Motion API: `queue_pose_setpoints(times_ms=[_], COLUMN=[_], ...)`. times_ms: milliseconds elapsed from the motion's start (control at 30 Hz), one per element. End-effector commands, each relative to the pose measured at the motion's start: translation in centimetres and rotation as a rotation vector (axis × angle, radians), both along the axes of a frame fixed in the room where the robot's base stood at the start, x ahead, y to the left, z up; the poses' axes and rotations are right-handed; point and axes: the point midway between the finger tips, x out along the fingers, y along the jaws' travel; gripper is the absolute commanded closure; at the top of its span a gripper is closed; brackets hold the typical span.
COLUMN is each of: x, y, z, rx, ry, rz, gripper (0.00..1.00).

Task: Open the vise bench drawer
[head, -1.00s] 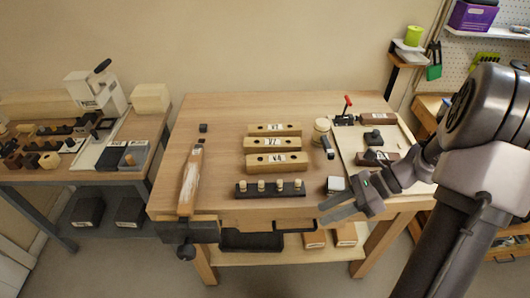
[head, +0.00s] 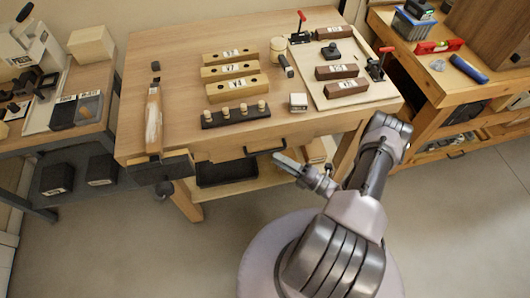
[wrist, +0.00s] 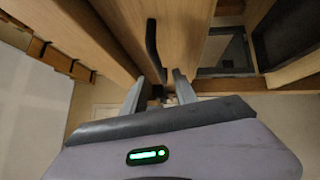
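The vise bench (head: 180,60) is the wooden bench in the middle of the head view, with a vise (head: 160,168) at its front left corner. Its drawer front (head: 228,154) sits under the top and looks flush with the bench. The drawer's black bar handle (head: 265,150) also shows in the wrist view (wrist: 153,46), just beyond my fingertips. My gripper (head: 284,160) is in front of the drawer, just below and right of the handle in the head view. In the wrist view its two fingers (wrist: 160,84) are apart, with nothing clearly held.
On the benchtop are pale wooden blocks (head: 230,72), a dark pegged rack (head: 236,116) and a board (head: 360,95) with clamps. A dark tray (head: 228,173) sits on the lower shelf. Another bench (head: 430,90) stands right. The floor (head: 460,210) there is clear.

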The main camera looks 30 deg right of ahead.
Motion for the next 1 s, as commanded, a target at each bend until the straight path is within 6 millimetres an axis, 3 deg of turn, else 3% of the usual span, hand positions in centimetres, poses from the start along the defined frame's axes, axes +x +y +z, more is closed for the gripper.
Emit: queue_pose_setpoints(times_ms=[100,300,667,833,1000], x=[2.4,4.7,5.3,5.2,5.2], y=[1.5,2.7,3.0,3.0,3.0], z=[0.2,0.7,0.8,0.8,0.8], rx=[-0.001,-0.001,-0.002,-0.002,-0.002], ry=[0.000,0.000,-0.001,-0.001,-0.001], rz=[0.005,0.002,0.001,0.001,0.001], gripper=[0.66,0.66,0.66,0.99,1.00])
